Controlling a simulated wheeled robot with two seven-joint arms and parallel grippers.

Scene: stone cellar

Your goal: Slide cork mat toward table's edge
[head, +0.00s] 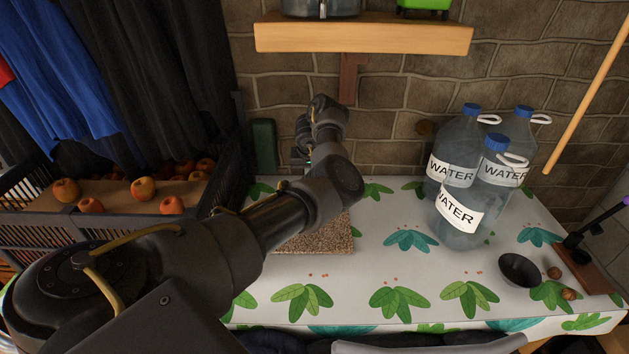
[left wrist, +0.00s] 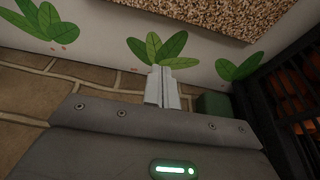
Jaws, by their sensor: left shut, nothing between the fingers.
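The cork mat (head: 318,236) is a speckled brown slab lying flat on the table (head: 375,265). My left arm covers its left and far parts in the head view. The mat also shows at the top of the left wrist view (left wrist: 215,14). My left gripper (left wrist: 163,72) is shut and empty, with its fingertips over the leaf-patterned tabletop on the wall side of the mat. A gap of white cloth shows between the tips and the mat. In the head view the fingers are hidden behind my arm. My right gripper is in neither view.
Water bottles (head: 463,185) stand right of the mat, with a dark bowl (head: 520,270) farther right. A black crate of apples (head: 115,195) stands at the left. A green object (head: 264,146) is by the brick wall. The cloth between mat and near edge is clear.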

